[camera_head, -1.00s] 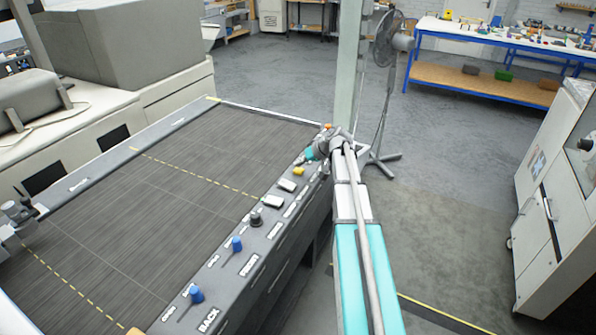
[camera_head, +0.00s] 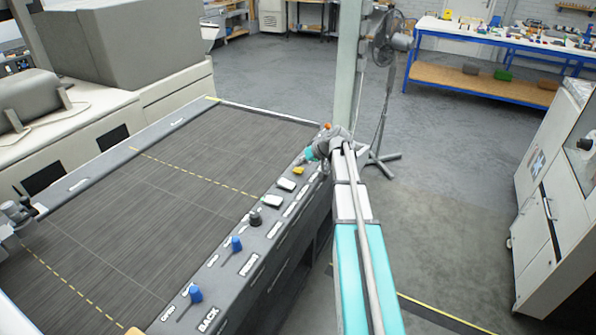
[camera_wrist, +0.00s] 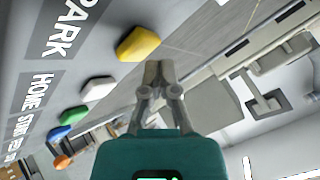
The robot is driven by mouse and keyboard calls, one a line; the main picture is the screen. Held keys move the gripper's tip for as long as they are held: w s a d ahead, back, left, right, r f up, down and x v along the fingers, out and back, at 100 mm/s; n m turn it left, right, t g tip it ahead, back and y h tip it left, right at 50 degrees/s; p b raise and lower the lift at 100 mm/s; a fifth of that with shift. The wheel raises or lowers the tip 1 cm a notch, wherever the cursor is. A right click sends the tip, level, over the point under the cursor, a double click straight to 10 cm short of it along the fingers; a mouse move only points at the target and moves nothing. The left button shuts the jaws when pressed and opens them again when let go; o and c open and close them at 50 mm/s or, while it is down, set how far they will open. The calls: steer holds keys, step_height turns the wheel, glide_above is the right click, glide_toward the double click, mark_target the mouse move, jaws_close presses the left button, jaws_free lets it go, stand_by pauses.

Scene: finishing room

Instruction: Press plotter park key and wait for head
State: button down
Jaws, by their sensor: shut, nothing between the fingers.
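A yellow key (camera_wrist: 138,43) shows beside the PARK label (camera_wrist: 70,28) in the wrist view. A yellow key (camera_head: 299,170) also shows in the head view, on the plotter's edge panel. My gripper (camera_wrist: 157,68) is shut and empty, with its fingertips just right of the yellow key in the wrist view; I cannot tell whether they touch it. In the head view, my gripper is at the far part of the panel. The plotter bed (camera_head: 150,200) is dark and flat. A grey carriage-like unit (camera_head: 17,211) stands at its left edge; I cannot tell whether it is the head.
A white key (camera_wrist: 98,88) by the HOME label, then green, blue and orange controls, lie close to the yellow key. Blue knobs (camera_head: 237,243) stand on the near panel. A fan (camera_head: 387,60) stands behind my arm. Floor (camera_head: 450,170) to the right is clear.

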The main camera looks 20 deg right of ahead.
steer(key=shift+f+b, duration=0.7)
steer(key=shift+f, duration=0.1)
stand_by(1.1)
steer(key=shift+r, duration=0.2)
steer(key=shift+r+p, duration=0.75)
steer(key=shift+p, duration=0.2)
